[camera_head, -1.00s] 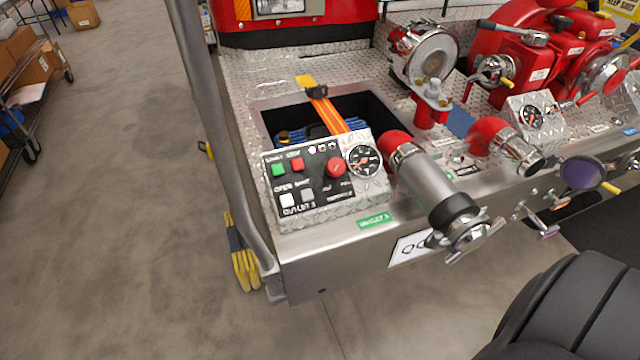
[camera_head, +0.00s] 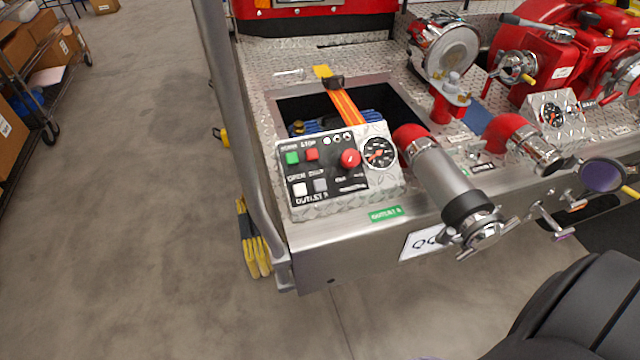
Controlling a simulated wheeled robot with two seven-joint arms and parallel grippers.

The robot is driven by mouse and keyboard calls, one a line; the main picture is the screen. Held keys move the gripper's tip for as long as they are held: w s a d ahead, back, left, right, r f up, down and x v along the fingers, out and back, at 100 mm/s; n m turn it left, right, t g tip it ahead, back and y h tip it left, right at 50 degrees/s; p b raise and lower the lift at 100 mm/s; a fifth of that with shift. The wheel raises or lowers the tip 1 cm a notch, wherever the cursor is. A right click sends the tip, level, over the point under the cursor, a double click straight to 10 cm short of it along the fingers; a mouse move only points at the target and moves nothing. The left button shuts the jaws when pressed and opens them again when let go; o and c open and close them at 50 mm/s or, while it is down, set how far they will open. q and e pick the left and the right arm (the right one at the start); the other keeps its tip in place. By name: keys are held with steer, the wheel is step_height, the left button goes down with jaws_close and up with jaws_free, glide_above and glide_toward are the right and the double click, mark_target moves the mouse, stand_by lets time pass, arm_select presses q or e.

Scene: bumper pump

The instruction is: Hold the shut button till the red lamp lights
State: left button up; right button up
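The control panel (camera_head: 338,172) sits on the bumper's near left corner. Nothing touches either button. Neither of my grippers is in view.
The panel also has a green button (camera_head: 292,158), a red button (camera_head: 312,154), a red knob (camera_head: 350,159) and a gauge (camera_head: 379,153). A grey outlet pipe (camera_head: 447,183) juts out to its right. A grey rail (camera_head: 237,130) rises at its left.

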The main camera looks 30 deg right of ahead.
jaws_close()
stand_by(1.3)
